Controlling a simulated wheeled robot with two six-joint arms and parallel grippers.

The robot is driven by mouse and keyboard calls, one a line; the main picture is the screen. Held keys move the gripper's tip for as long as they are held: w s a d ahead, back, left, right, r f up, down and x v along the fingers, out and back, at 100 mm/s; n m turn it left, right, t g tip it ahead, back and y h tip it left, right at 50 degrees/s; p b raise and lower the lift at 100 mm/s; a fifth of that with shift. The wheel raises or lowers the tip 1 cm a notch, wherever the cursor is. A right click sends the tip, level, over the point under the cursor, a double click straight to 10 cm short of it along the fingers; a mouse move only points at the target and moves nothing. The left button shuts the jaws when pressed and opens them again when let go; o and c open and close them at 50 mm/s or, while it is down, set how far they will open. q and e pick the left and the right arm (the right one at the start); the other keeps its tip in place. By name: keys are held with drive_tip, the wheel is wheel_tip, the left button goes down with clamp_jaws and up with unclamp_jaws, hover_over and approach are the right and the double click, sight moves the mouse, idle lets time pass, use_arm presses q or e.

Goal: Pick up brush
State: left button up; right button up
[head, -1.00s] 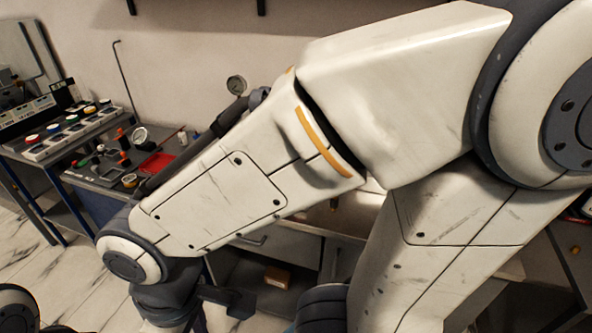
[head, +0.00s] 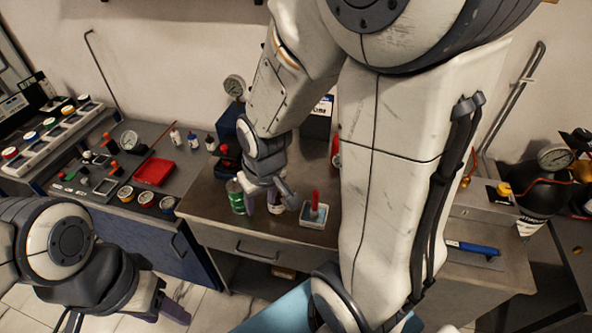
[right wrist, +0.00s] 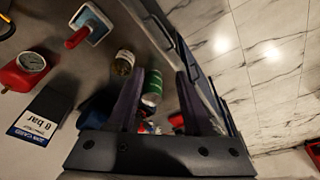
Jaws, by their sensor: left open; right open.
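A red-handled tool (head: 315,201) stands upright in a small white-edged tray (head: 313,222) with a blue inside, on the middle bench. It also shows in the right wrist view (right wrist: 77,38). A blue-handled tool (head: 472,248) lies farther right; I cannot tell for sure which is the brush. My right gripper (head: 270,200) is open, pointing down over the bench just left of the red-handled tool. In the right wrist view my right gripper (right wrist: 158,95) has a green can (right wrist: 152,88) beyond its fingers, not gripped. My left gripper (head: 168,303) is open at lower left, partly hidden.
A jar (right wrist: 123,62) stands by the green can. A red gauge (right wrist: 28,68) and a dark box with a label (right wrist: 45,112) are nearby. A red tray (head: 155,172) and several small pots sit on the left bench. A dark bottle (head: 540,198) stands at right.

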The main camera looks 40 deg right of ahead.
drive_tip(key=d+f+m+g, duration=0.1)
drive_tip(key=d+f+m, duration=0.1)
drive_tip(key=d, duration=0.3)
drive_tip(key=w+d+f+m+g, duration=0.1)
drive_tip(key=d+f+m, duration=0.2)
drive_tip(key=d, duration=0.3)
drive_tip(key=w+d+f+m+b, duration=0.1)
drive_tip(key=d+f+m, duration=0.2)
drive_tip(key=d, duration=0.2)
drive_tip(key=shift+w+d+f+g, duration=0.15)
drive_tip(key=shift+w+d+g, duration=0.05)
drive_tip(key=shift+d+g, duration=0.2)
hover_over(314, 212)
drive_tip(key=f, duration=0.5)
drive_tip(key=shift+w+d, duration=0.1)
drive_tip(key=shift+w, duration=0.3)
drive_tip(key=shift+f+p, duration=0.5)
drive_tip(key=shift+p, duration=0.05)
wheel_tip(314, 212, down, 3)
drive_tip(key=shift+s+d+f+p, duration=0.15)
drive_tip(key=shift+p, duration=0.4)
drive_tip(key=shift+f, duration=0.55)
use_arm(q)
wheel_tip(314, 212, up, 2)
drive_tip(key=shift+s+r, duration=0.1)
drive_tip(key=shift+r, duration=0.05)
use_arm(e)
clamp_jaws()
